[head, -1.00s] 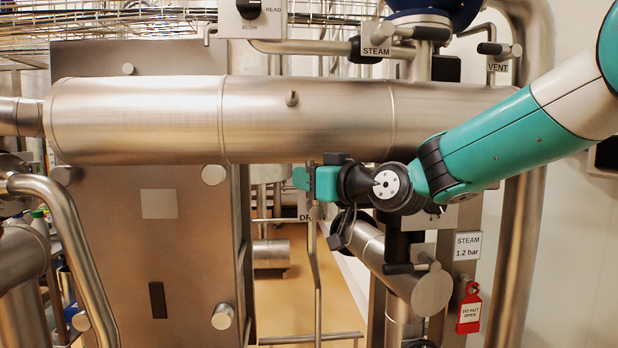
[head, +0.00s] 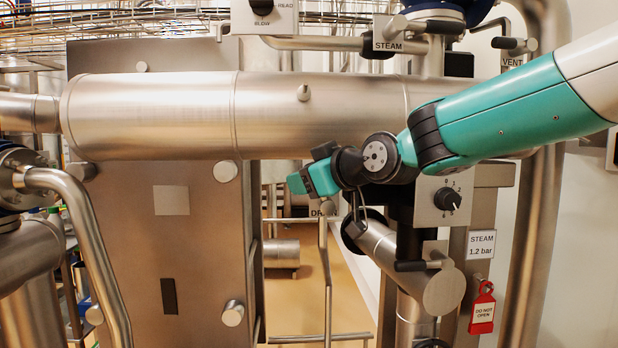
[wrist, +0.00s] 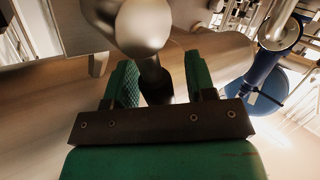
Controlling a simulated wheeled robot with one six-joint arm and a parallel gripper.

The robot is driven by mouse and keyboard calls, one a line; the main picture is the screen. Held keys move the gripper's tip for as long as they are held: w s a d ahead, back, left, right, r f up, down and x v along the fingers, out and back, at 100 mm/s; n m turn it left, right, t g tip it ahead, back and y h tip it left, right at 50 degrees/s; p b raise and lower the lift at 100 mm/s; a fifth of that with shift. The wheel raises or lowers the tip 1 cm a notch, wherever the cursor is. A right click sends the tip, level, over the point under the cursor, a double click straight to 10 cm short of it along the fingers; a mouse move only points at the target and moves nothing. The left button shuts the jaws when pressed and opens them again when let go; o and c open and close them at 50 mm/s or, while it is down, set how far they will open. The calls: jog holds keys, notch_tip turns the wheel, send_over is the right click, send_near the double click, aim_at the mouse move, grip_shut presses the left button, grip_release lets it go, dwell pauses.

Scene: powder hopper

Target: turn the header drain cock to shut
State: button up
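The drain label (head: 322,209) shows in the head view, on a thin pipe (head: 327,270) running down below the big header pipe (head: 280,112). The cock's handle is hidden behind my gripper in that view. My gripper (head: 298,183) is just above and left of the label, tilted down to the left. In the wrist view, its two green fingers (wrist: 157,85) stand apart. A dark lever end (wrist: 156,88) on a rounded steel body (wrist: 142,25) lies between them, with small gaps seen on both sides. I cannot tell which way the cock is set.
Steam (head: 401,34) and vent (head: 512,62) valves are above right. A black knob (head: 447,199) on a panel and another steam valve (head: 425,265) sit right of my wrist. A red tag (head: 482,312) hangs lower right. A steel panel (head: 165,250) stands left.

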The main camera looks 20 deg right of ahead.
jog(key=p+v, duration=0.8)
jog(key=v, duration=0.9)
jog(key=shift+s+p, duration=0.15)
jog(key=shift+p, duration=0.15)
jog(key=shift+d, duration=0.15)
